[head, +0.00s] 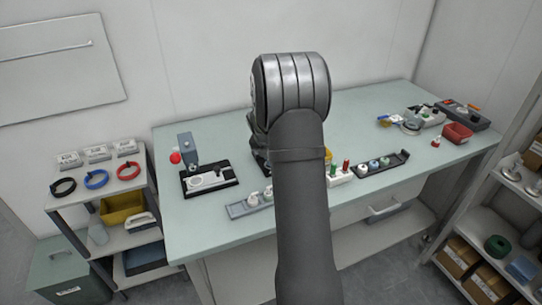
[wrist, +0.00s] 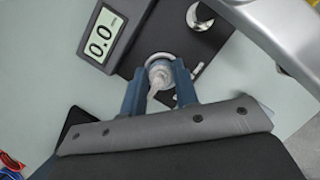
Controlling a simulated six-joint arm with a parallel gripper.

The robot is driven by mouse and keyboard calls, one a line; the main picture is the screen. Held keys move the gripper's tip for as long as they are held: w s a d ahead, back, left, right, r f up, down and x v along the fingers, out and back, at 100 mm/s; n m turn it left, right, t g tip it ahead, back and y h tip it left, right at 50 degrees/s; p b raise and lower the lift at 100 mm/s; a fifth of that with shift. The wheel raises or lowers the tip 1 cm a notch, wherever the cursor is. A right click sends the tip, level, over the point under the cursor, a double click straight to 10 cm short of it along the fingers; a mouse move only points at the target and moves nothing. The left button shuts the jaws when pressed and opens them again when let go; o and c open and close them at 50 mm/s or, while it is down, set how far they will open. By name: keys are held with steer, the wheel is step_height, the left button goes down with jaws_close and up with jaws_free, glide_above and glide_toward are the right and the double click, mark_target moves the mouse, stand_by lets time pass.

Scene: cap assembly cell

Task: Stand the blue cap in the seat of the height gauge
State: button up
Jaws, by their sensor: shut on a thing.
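My gripper (wrist: 160,78) is shut on a pale, round-topped part (wrist: 158,70) in the wrist view, between its two blue fingers. I see no clear blue on this part, so I cannot confirm that it is the blue cap. A pale ring shows around it, over a black base plate (wrist: 143,48). A grey display (wrist: 99,36) reading 0.0 stands beside the plate, apparently the height gauge's. I cannot tell whether the part touches the ring or the plate. In the head view my arm hides the fingers and the held part.
A black-based device (head: 223,183) and a grey rack (head: 238,211) lie left of my arm. A dark rack (head: 402,157) with several caps is to the right. A red bin (head: 457,133) stands far right.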

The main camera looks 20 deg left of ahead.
steer(key=shift+f, duration=0.1)
steer(key=o, duration=0.8)
steer(key=shift+c, duration=0.2)
steer(key=shift+r, duration=3.55)
steer(key=shift+f, duration=0.1)
step_height(320, 180, down, 7)
steer(key=shift+r, duration=0.1)
